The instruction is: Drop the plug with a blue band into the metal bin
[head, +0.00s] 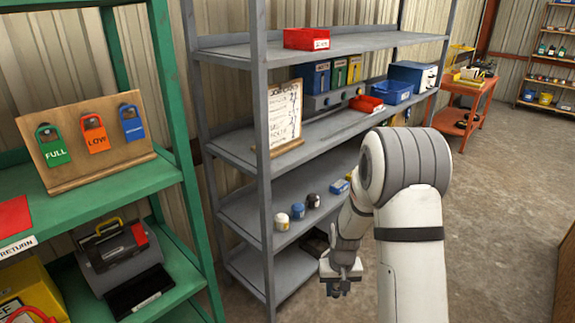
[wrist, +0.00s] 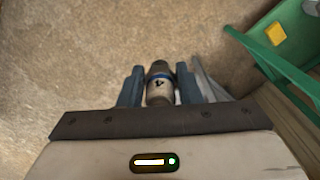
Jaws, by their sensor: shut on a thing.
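My gripper (head: 341,277) is low in front of the grey shelf in the head view. In the wrist view my gripper (wrist: 160,92) is shut on a pale plug (wrist: 159,92) with a dark top, a blue band and a black mark like a 4. The plug sits between the two blue-grey fingers, with bare floor behind it. In the head view the plug cannot be made out. I cannot pick out a metal bin for sure in either view.
A grey shelf (head: 245,211) holds several small jar-like things, a blue tray (head: 390,91) and red trays. A green shelf (head: 96,195) stands at left with a tag board (head: 85,145). Concrete floor (head: 500,210) is open at right. An orange cart (head: 468,112) stands further back.

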